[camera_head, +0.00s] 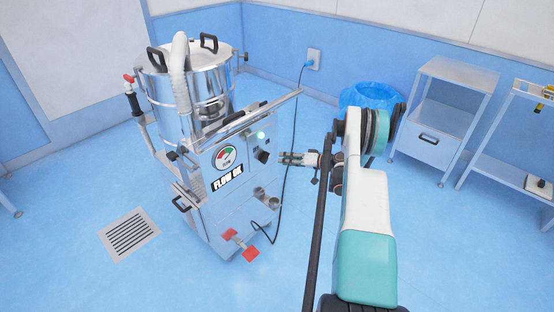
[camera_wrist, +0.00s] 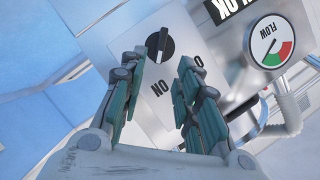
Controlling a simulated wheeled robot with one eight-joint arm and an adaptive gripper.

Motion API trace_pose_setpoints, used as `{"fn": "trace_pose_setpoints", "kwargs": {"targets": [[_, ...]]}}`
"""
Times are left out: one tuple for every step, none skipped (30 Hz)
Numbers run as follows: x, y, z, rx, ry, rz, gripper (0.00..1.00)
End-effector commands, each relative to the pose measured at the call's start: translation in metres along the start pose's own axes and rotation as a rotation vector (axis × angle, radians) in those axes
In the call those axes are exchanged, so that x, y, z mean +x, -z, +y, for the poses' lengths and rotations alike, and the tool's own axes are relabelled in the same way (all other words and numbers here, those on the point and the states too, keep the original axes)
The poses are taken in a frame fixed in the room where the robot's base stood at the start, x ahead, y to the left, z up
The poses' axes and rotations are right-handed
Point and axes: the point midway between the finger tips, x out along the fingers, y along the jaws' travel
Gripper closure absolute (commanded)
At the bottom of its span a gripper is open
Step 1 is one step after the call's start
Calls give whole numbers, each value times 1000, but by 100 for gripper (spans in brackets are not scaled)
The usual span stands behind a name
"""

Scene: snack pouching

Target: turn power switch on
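The power switch is a round black knob (camera_wrist: 158,44) with a raised grip and a pale mark, set on a light panel on the steel machine (camera_head: 240,205). In the wrist view an "ON" label (camera_wrist: 162,87) lies below the knob. A second label starting with "O" is partly hidden behind the right finger. In the head view the knob (camera_head: 262,157) is on the machine's front, right of the gauge. My gripper (camera_wrist: 162,62) is open and empty, its fingers pointing at the panel with the knob just beyond the tips. It also shows in the head view (camera_head: 286,158), close to the knob; contact cannot be told.
A flow gauge (camera_head: 225,157) and a "FLOW OK" sign (camera_head: 227,178) are beside the switch. A pale green light (camera_head: 261,135) is above it. A black cable (camera_head: 285,195) hangs near my gripper. A blue-lined bin (camera_head: 365,95) and a steel cabinet (camera_head: 440,120) stand to the right.

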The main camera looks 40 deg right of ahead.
Motion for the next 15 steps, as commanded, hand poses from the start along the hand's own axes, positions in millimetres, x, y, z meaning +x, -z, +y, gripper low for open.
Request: {"fn": "trace_pose_setpoints", "kwargs": {"targets": [[-10, 0, 1, 0, -2, 2, 70], [-15, 0, 1, 0, -2, 2, 70], [-21, 0, 0, 0, -1, 2, 70], [-25, 0, 0, 0, -1, 1, 70], [-28, 0, 0, 0, -1, 1, 70], [-32, 0, 0, 0, -1, 1, 70], [-35, 0, 0, 1, -1, 2, 70], [-37, 0, 0, 1, -1, 1, 70], [-39, 0, 0, 1, 0, 1, 70], [-40, 0, 0, 1, 0, 0, 70], [-41, 0, 0, 0, 0, 0, 70], [-42, 0, 0, 0, 0, 0, 70], [-42, 0, 0, 0, 0, 0, 70], [-42, 0, 0, 0, 1, 0, 70], [-42, 0, 0, 0, 1, 0, 70]]}}
